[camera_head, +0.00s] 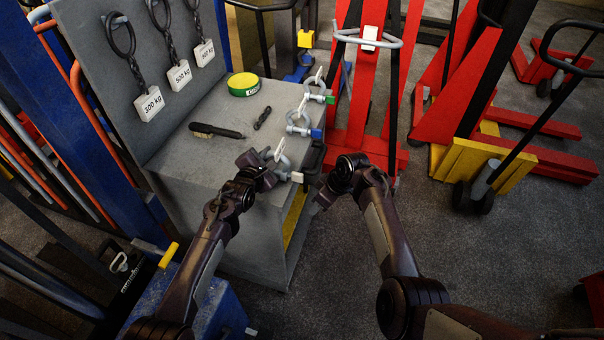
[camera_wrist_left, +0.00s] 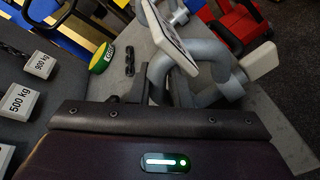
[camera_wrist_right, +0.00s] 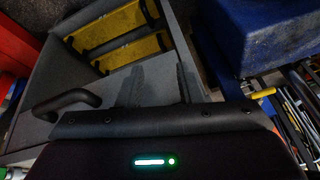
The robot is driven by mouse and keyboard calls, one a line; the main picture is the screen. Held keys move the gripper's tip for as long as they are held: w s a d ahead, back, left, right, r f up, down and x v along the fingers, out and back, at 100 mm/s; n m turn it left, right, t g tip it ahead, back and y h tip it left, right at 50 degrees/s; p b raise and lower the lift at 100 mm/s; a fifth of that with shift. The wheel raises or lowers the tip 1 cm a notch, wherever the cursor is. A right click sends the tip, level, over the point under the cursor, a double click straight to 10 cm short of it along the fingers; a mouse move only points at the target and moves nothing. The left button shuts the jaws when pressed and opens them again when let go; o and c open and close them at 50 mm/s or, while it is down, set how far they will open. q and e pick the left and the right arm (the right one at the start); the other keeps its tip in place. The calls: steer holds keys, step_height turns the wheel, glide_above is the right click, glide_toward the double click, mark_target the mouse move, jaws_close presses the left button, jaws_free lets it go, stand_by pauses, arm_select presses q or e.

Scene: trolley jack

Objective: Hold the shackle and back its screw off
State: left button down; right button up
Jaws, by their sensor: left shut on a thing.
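A grey shackle with a white-ended screw pin (camera_head: 294,177) and a white tag stands at the near right edge of the grey trolley top (camera_head: 215,165). My left gripper (camera_head: 270,168) is shut on this shackle. In the left wrist view the shackle (camera_wrist_left: 222,72) fills the space at the fingers; its white pin end (camera_wrist_left: 257,61) sticks out to the right and its tag (camera_wrist_left: 167,28) leans over the bow. The exact finger contact is partly hidden. My right gripper (camera_head: 324,197) is in the air just right of the trolley. Its fingers (camera_wrist_right: 160,85) are apart and empty.
Shackles with a blue pin end (camera_head: 317,134) and a green pin end (camera_head: 330,99) stand farther along the same edge. A brush (camera_head: 215,131) and a green-yellow tin (camera_head: 243,84) lie on the top. A black handle (camera_head: 313,160) juts out from the trolley's side near my right gripper.

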mark_target(302, 174)
steer(key=w+r+n, duration=0.2)
steer(key=w+r, duration=0.1)
steer(key=r, duration=0.5)
steer(key=w+r+n, duration=0.2)
steer(key=w+r, duration=0.1)
steer(key=r, duration=0.4)
steer(key=x, duration=1.1)
steer(key=shift+s+a, duration=0.15)
steer(key=shift+a, duration=0.1)
jaws_close()
